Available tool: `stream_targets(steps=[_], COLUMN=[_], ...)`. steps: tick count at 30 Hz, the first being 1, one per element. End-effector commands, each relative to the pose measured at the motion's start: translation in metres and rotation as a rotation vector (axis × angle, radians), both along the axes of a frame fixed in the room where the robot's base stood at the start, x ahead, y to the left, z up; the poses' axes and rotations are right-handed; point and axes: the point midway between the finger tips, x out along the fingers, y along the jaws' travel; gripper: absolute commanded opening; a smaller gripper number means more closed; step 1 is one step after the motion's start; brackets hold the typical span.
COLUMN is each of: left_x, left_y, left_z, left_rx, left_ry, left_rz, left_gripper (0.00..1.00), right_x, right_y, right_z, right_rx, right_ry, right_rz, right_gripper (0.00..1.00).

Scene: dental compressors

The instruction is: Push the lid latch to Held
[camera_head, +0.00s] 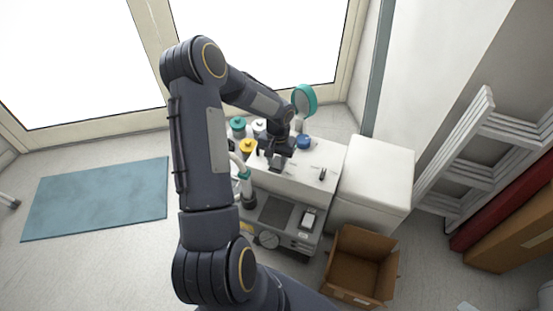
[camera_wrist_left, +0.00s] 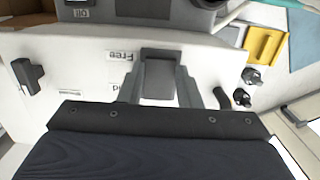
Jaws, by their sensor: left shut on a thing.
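The lid latch, a grey block (camera_wrist_left: 161,78), stands on the white panel between the two fingers of my left gripper (camera_wrist_left: 160,92) in the left wrist view. The fingers are closed on its sides. A label reading "Free" (camera_wrist_left: 120,55) sits to its left, level with its far end. In the head view my left gripper (camera_head: 279,150) is over the white top of the machine (camera_head: 304,172), mostly hiding the latch. My right gripper is out of view.
A dark knob (camera_wrist_left: 30,77) stands left of the latch in the left wrist view. Bottles with teal (camera_head: 237,122) and yellow (camera_head: 248,146) caps and a round teal-rimmed mirror (camera_head: 306,99) stand around the arm. A white cabinet (camera_head: 374,172) and an open cardboard box (camera_head: 358,268) are right.

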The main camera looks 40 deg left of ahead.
Motion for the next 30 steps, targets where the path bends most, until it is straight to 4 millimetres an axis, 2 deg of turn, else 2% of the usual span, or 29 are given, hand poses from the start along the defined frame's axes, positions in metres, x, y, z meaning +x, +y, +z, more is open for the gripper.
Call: stream_targets(steps=[1, 3, 9, 18, 19, 23, 24, 30], left_x=[0.0024, 0.0039, 0.0058, 0.0054, 0.0054, 0.0055, 0.0055, 0.0055], left_y=[0.0004, 0.0012, 0.0022, 0.002, 0.002, 0.0019, 0.0018, 0.0017], left_z=[0.0061, 0.005, 0.0032, 0.0027, 0.0027, 0.0027, 0.0027, 0.0026], left_rx=[-0.011, -0.027, -0.057, -0.06, -0.06, -0.06, -0.06, -0.06], left_ry=[0.037, 0.089, 0.178, 0.186, 0.186, 0.185, 0.185, 0.185], left_rz=[0.001, 0.002, 0.001, 0.0, 0.0, 0.0, 0.0, -0.001], left_gripper=[0.08, 0.08, 0.08, 0.08, 0.33, 0.5, 0.53, 0.53], right_x=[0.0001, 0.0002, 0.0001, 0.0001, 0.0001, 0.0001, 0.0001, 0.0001], right_y=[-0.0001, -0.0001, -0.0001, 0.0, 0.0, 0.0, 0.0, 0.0], right_z=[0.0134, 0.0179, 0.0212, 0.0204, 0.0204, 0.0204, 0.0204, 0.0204], right_rx=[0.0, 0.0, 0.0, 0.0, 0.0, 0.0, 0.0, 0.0], right_ry=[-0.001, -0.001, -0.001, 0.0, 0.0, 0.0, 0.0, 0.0], right_rz=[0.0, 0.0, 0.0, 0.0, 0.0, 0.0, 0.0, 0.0], right_gripper=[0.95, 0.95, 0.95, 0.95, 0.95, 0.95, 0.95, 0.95])
